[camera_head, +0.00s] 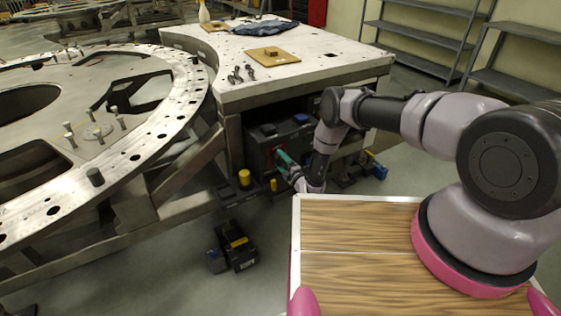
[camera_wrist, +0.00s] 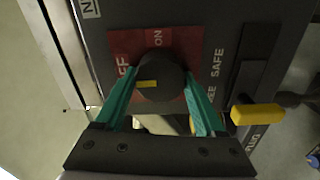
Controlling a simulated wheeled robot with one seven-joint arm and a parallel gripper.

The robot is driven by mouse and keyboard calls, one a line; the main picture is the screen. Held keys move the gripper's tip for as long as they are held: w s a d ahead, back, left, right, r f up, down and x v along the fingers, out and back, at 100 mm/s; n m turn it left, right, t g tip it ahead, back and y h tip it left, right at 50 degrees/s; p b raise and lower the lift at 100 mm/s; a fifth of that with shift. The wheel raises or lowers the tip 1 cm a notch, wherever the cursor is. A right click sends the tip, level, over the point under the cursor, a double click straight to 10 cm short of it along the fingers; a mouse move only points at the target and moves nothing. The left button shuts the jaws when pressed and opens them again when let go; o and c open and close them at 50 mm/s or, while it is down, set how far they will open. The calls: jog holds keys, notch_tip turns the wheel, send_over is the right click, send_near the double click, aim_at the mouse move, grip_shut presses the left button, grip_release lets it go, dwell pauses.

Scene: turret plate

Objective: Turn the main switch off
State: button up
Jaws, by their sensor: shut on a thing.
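The main switch is a round black knob (camera_wrist: 165,75) on a red plate (camera_wrist: 186,45), in the wrist view. Its yellow mark lies on the left part of the knob, pointing left towards the partly hidden OFF lettering. The ON lettering is above the knob. My gripper (camera_wrist: 160,92) has its teal fingers on either side of the knob and is shut on it. In the head view my gripper (camera_head: 284,158) reaches the front of the dark box (camera_head: 258,141) under the table. My fingers mostly hide the switch there.
A yellow handle (camera_wrist: 257,114) sticks out right of the switch. The table (camera_head: 310,68) overhangs the box. A yellow-capped part (camera_head: 244,178) stands near the box, and a black case (camera_head: 238,250) lies on the floor. The floor in front is otherwise mostly clear.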

jog(key=o, duration=1.3)
jog(key=shift+o, duration=0.2)
jog(key=v, duration=1.1)
